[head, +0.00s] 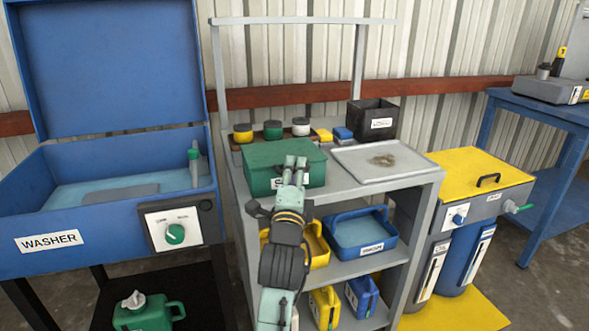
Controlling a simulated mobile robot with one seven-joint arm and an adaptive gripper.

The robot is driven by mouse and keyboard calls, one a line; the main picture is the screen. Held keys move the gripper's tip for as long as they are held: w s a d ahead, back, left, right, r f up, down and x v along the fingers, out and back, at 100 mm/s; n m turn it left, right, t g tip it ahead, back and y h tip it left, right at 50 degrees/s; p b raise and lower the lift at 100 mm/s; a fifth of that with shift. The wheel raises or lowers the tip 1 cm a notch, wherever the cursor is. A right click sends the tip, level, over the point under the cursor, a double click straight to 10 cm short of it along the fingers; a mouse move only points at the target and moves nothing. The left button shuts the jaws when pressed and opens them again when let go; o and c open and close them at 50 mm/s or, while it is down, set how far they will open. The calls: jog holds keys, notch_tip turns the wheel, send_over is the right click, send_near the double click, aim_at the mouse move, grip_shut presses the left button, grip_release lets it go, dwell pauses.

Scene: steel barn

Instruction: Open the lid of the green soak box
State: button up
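The green soak box (262,160) stands on the grey shelf unit's top in the head view. Its lid is down. The white label on its front is partly hidden behind my gripper. My gripper (295,162) reaches up from below, and its two fingertips overlap the right part of the box's front and lid in the picture. The fingers look close together, with at most a narrow gap between them. I cannot tell whether they touch the box or are shut.
A grey tray (352,152) lies right of the box, with a black bin (382,122) behind it. Several small jars stand behind the box. The blue washer (25,215) with its raised lid is on the left. A yellow-topped unit (460,172) is on the right.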

jog(key=shift+w, duration=0.45)
jog(key=shift+c, duration=0.2)
grip_shut()
dwell(0.4)
